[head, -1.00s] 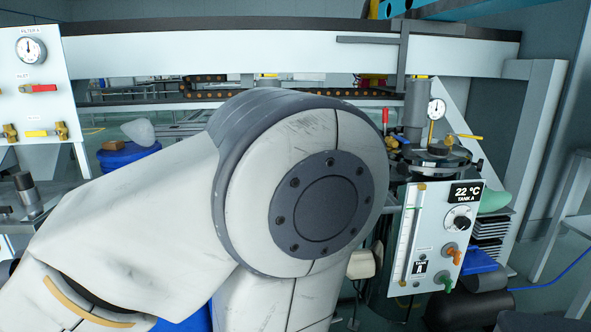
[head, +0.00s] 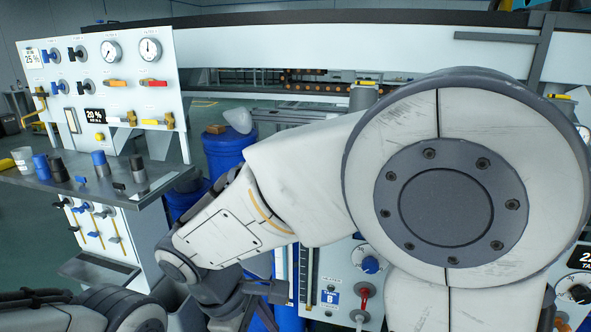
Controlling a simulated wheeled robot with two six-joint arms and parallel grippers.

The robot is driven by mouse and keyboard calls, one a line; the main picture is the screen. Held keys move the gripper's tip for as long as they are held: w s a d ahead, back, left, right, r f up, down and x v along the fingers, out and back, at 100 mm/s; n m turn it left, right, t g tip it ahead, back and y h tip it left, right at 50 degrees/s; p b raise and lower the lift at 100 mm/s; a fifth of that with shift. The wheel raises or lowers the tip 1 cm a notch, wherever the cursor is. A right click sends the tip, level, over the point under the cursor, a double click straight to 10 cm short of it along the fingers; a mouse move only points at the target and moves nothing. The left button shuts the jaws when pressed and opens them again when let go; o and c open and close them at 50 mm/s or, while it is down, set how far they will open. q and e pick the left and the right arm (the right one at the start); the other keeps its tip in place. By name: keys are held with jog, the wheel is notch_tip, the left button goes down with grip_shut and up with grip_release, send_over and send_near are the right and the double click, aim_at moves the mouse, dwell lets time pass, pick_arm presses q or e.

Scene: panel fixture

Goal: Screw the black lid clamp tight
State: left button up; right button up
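The black lid clamp is not visible. My large white arm covers most of the right half of the head view, including the lid of Tank A. Only a cut-off strip of the Tank A panel (head: 573,288) shows at the right edge. The arm's forearm reaches down and left to a wrist with dark parts (head: 240,302) near the bottom. Those dark parts may belong to my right gripper, but its fingers cannot be made out. A piece of my other arm shows at the bottom left, without its gripper.
A valve panel (head: 113,75) with gauges stands at the left. A grey shelf (head: 105,204) below it holds several small blue and dark parts. A blue drum (head: 228,150) stands behind my forearm. A panel marked HEATER (head: 366,262) is partly hidden behind my arm.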

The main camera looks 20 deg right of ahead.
jog(key=w+d+r+n+t+h+p, duration=0.15)
jog(key=w+r+n+h+p, duration=0.3)
jog(key=w, duration=0.45)
jog(key=w+d+r+n+t+h+p, duration=0.1)
jog(key=w+d+r+h+p, duration=0.15)
jog(key=w+h+p, duration=0.4)
jog(key=w+d+r+n+t+h+p, duration=0.1)
jog(key=w+r+n+h+p, duration=0.2)
jog(key=w+r+p, duration=0.5)
jog(key=w+d+f, duration=0.1)
jog(key=d, duration=0.2)
jog(key=w+d+f, duration=0.1)
jog(key=d, duration=0.2)
jog(key=w+d+f, duration=0.1)
jog(key=w+d, duration=0.1)
jog(key=d, duration=0.1)
jog(key=shift+f, duration=0.15)
grip_shut()
